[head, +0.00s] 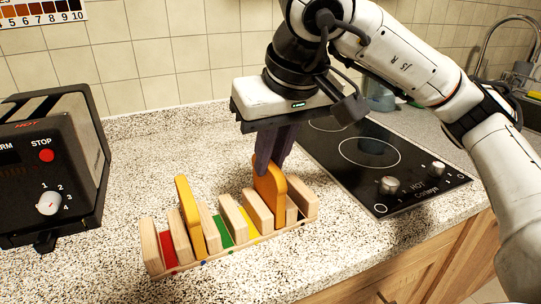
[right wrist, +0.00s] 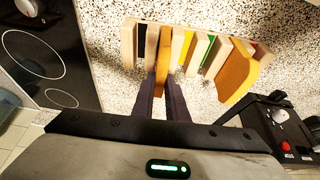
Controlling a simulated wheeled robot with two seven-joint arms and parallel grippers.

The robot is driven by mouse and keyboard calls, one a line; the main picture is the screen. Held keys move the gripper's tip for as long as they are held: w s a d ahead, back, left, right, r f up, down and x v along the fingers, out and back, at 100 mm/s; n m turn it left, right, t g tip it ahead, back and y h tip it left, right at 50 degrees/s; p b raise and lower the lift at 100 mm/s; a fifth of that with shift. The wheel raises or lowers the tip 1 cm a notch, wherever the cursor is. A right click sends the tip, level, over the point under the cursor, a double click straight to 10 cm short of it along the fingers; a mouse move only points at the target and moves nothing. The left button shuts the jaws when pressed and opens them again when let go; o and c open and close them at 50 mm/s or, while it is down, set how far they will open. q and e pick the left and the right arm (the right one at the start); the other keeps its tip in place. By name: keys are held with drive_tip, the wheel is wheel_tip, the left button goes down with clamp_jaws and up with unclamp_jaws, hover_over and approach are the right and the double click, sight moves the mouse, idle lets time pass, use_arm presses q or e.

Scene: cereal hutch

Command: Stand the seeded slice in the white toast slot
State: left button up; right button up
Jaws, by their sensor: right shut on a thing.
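My right gripper (head: 268,168) is shut on an orange-brown bread slice (head: 270,188), with its dark fingers pointing down over the rack. The held slice (right wrist: 163,62) stands upright between two wooden dividers toward the right end of the toast rack (head: 228,252) in the head view. Whether it rests on the rack base cannot be told, and its slot's colour is hidden. A second slice (head: 190,216) stands in the rack further left, between the red and green slots. Seeds are too small to make out on either slice. My left gripper is out of view.
Red (head: 168,248), green (head: 225,236) and yellow (head: 250,222) slots show empty; a black slot (right wrist: 141,42) shows in the wrist view. A toaster (head: 50,170) stands left, a black cooktop (head: 385,165) right. Speckled counter is clear in front.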

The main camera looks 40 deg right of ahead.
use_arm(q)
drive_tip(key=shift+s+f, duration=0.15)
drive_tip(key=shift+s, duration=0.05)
use_arm(e)
drive_tip(key=o, duration=0.8)
drive_tip(key=shift+o, duration=0.2)
